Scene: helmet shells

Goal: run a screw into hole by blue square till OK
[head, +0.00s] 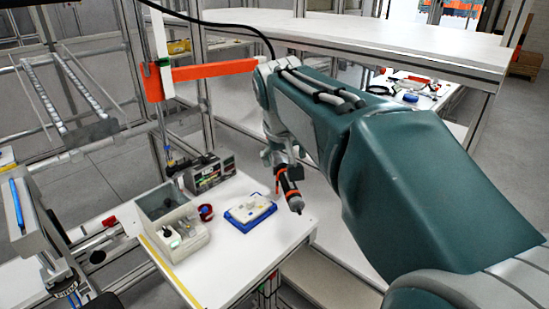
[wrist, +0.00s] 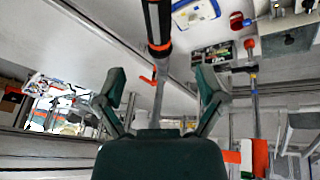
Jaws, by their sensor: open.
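My gripper (wrist: 160,86) is open in the wrist view, its two dark green fingers spread wide. A black and orange screwdriver (wrist: 158,24) shows in line with the gap between them, its grey end reaching back toward the palm. In the head view the screwdriver (head: 290,188) points down at the end of my arm, above the table's right part. Whether the fingers touch it, I cannot tell. A white plate on a blue base (head: 250,212) lies on the table, left of the screwdriver; it also shows in the wrist view (wrist: 195,12). Its holes, the blue square and any screw are too small to make out.
A grey box (head: 172,218) with small parts stands on the white table (head: 235,262). A red round item (head: 206,212) sits between box and plate. A device with displays (head: 209,174) stands behind. An orange bar (head: 205,72) and metal frame posts are near my arm.

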